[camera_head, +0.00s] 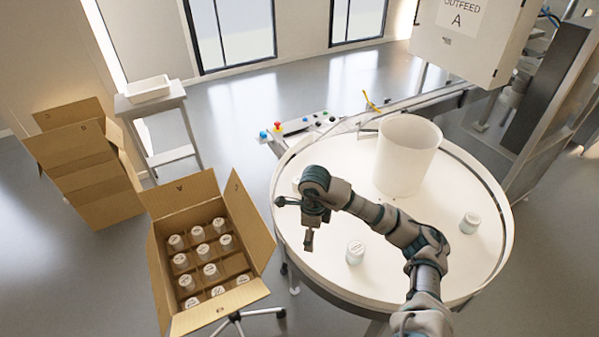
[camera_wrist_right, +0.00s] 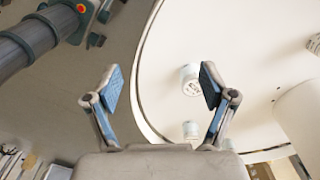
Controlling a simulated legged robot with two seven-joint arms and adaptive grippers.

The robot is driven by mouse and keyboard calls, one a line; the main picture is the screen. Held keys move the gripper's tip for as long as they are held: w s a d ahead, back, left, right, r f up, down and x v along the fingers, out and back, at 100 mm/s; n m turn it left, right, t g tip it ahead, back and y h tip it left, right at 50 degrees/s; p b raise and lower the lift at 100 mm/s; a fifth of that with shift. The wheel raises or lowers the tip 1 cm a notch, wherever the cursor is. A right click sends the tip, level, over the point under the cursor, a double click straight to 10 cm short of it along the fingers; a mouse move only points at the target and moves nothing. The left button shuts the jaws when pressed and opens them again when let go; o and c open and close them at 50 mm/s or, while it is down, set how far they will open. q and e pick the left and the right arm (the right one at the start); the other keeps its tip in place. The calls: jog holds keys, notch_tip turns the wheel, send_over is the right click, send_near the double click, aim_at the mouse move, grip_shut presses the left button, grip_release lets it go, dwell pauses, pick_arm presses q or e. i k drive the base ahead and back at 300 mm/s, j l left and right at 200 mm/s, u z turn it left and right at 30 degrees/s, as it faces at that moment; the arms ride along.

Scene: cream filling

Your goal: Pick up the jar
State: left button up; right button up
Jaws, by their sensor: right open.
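White-lidded jars stand on the round white table (camera_head: 330,265). One jar (camera_head: 355,252) is near the middle front, and another jar (camera_head: 470,222) is at the right. A third jar (camera_head: 296,184) is partly hidden behind my right arm at the left rim. My right gripper (camera_head: 295,222) is open and empty above the table's left edge, apart from the jars. In the right wrist view its two fingers (camera_wrist_right: 162,85) are spread wide. One jar (camera_wrist_right: 190,80) shows beyond the right finger, and another jar (camera_wrist_right: 190,130) shows lower beside it. My left gripper is not in view.
An open carton (camera_head: 262,215) with dividers holds several jars left of the table. A white cylinder (camera_head: 407,155) stands on the table behind my arm. A control panel (camera_head: 300,124) is at the table's back left. More cartons (camera_head: 85,160) stand far left.

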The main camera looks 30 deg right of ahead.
aim_at(296, 180)
jog(key=i+l, duration=0.85)
jog(key=i, duration=0.2)
